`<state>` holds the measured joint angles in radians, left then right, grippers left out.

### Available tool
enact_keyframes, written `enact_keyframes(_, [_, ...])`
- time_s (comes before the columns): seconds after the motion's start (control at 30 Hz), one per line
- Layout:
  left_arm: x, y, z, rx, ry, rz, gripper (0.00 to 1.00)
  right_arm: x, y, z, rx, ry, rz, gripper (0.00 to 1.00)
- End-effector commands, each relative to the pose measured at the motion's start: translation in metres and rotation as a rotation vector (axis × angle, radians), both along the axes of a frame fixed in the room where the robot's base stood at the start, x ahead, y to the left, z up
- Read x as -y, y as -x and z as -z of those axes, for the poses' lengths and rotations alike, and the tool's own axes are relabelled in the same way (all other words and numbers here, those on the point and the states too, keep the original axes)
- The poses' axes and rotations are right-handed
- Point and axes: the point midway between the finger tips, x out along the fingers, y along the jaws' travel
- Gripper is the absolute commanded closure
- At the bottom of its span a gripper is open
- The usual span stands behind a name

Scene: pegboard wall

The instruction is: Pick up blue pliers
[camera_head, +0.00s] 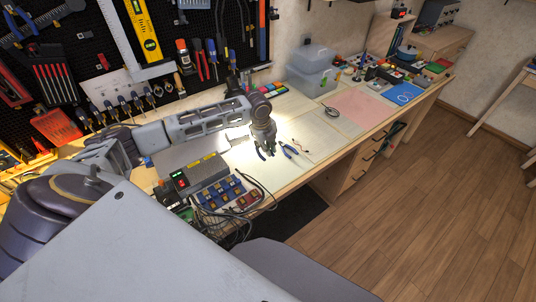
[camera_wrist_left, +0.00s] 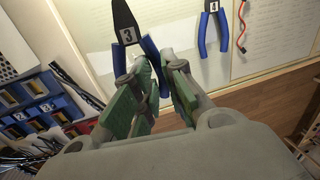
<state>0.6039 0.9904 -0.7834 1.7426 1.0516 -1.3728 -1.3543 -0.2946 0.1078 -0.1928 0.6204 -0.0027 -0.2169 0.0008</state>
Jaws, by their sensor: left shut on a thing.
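My left gripper (camera_head: 266,147) reaches down over the lit worktop. In the wrist view the left gripper's green-padded fingers (camera_wrist_left: 160,72) are closed around a blue handle of the pliers marked 3 (camera_wrist_left: 126,34). The dark head of these pliers points away, toward the top of that view, and part of the handles is hidden by the fingers. A second blue-handled pair marked 4 (camera_wrist_left: 209,30) lies apart to the right; it also shows in the head view (camera_head: 289,149). I cannot tell whether the held pliers are clear of the worktop. My right gripper is not in view.
A grey device (camera_head: 196,174) and a tray of blue bins (camera_head: 222,192) stand near the front edge, with loose cables beside them. Clear plastic boxes (camera_head: 313,68) stand at the wall. Paper sheets cover the worktop.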

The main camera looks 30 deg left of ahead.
Motion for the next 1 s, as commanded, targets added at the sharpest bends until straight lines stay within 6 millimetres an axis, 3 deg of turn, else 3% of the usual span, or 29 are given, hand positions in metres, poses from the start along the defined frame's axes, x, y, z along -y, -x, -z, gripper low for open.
enact_keyframes(0.3, [0.000,0.000,-0.020,-0.001,-0.001,-0.001,1.00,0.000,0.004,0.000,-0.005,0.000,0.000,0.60])
enact_keyframes(0.7, [0.000,0.000,-0.021,-0.001,0.000,0.000,1.00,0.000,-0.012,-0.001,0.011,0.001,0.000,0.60])
enact_keyframes(1.0, [0.000,0.000,-0.021,-0.001,0.000,0.000,1.00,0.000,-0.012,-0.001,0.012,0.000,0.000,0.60])
